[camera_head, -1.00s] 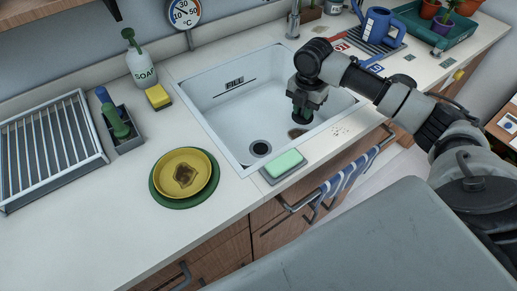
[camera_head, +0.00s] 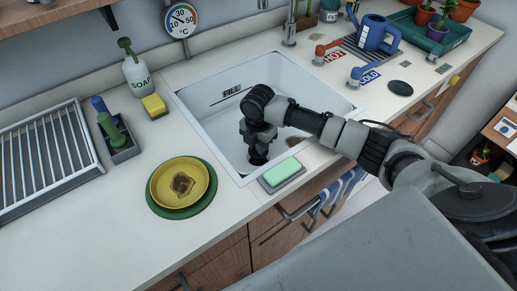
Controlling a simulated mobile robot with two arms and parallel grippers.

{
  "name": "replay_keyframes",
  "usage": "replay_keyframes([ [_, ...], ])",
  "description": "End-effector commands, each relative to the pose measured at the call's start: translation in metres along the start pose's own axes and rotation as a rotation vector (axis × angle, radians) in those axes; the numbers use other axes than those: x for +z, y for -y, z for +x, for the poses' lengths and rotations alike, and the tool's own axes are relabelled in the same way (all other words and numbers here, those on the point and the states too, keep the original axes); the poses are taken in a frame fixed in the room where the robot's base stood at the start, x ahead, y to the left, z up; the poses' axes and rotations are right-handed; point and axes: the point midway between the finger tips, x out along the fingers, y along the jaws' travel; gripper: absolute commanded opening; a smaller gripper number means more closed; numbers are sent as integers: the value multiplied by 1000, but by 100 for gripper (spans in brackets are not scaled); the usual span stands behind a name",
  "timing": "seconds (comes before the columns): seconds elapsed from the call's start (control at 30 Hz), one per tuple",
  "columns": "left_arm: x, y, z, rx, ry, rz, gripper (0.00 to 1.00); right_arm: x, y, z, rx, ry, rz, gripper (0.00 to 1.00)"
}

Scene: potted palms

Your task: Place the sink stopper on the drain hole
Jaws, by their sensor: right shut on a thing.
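My right gripper (camera_head: 258,153) points down inside the white sink (camera_head: 208,98), low over the place of the drain hole (camera_head: 258,160). It is shut on the dark sink stopper, which is mostly hidden under the fingers. The dark stopper and the dark drain blend together, so I cannot tell whether they touch. My left gripper is not in view.
A green sponge on a grey dish (camera_head: 284,172) lies at the sink's near edge. A yellow plate (camera_head: 181,184), yellow sponge (camera_head: 155,106) and soap bottle (camera_head: 137,72) stand left. A dark disc (camera_head: 400,88) lies right of the taps.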

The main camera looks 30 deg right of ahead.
Motion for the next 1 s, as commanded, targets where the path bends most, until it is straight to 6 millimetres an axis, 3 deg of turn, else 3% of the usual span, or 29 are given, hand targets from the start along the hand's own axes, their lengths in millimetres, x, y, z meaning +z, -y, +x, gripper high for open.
replay_keyframes([
  [0.17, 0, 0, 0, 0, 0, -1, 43, 0, 0, 24, -1, -1, 0, 0],
  [0.53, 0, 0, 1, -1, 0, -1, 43, 0, 0, 29, 0, -1, -1, 0],
  [0.57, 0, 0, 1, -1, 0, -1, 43, 0, 0, 28, 0, 0, -1, 27],
  [0.7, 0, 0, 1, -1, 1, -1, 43, 0, 0, 28, 0, -1, -1, 47],
  [1.0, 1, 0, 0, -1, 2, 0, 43, 0, 0, 26, 0, 0, -1, 47],
])
